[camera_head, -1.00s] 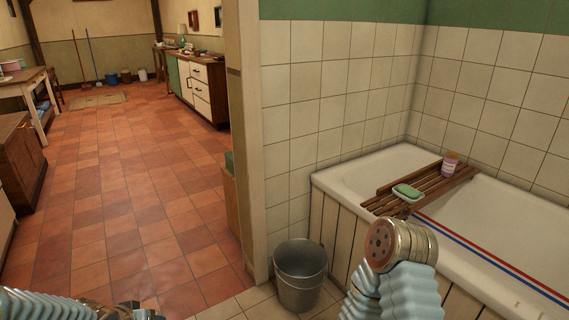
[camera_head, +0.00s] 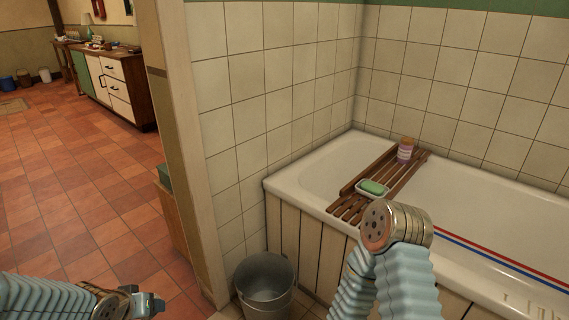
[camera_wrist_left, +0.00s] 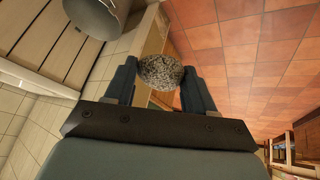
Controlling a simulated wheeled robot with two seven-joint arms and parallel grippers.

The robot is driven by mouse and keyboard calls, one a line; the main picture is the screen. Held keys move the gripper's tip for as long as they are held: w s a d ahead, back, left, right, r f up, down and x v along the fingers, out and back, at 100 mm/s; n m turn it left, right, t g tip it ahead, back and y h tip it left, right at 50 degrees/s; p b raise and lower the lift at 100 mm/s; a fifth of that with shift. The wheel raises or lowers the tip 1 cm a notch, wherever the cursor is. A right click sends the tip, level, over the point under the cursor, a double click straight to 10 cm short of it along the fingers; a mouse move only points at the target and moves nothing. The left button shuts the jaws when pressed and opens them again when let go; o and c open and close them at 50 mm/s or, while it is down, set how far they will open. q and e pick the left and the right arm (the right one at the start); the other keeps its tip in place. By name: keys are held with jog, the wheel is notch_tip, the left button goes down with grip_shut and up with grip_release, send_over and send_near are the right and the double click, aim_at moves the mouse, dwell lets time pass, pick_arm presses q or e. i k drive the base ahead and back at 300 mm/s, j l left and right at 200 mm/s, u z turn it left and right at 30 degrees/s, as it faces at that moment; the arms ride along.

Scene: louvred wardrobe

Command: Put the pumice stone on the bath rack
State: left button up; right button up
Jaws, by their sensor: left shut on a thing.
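The pumice stone (camera_wrist_left: 160,72) is a rough, speckled grey lump between the two fingers of my left gripper (camera_wrist_left: 161,84), which is shut on it. In the head view my left gripper (camera_head: 148,304) is low at the left, above the floor and away from the bath; the stone cannot be made out there. The bath rack (camera_head: 347,207) is a brown slatted wooden board lying across the white bathtub (camera_head: 306,178). My right arm rises in front of the tub, but its gripper does not show.
A green soap in a dish (camera_head: 373,188) and a pink-labelled jar (camera_head: 405,150) stand on the rack, with bare slats around them. A metal bucket (camera_head: 265,282) stands on the floor by the tub. A wall end (camera_head: 185,150) divides bath from the tiled room.

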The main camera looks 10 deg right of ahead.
aim_at(390, 178)
jog(key=z, duration=0.4)
jog(key=i+j+z, duration=0.1)
jog(key=z, duration=0.35)
jog(key=i+z, duration=0.1)
jog(key=z, duration=0.3)
jog(key=j+z, duration=0.15)
jog(key=z, duration=0.25)
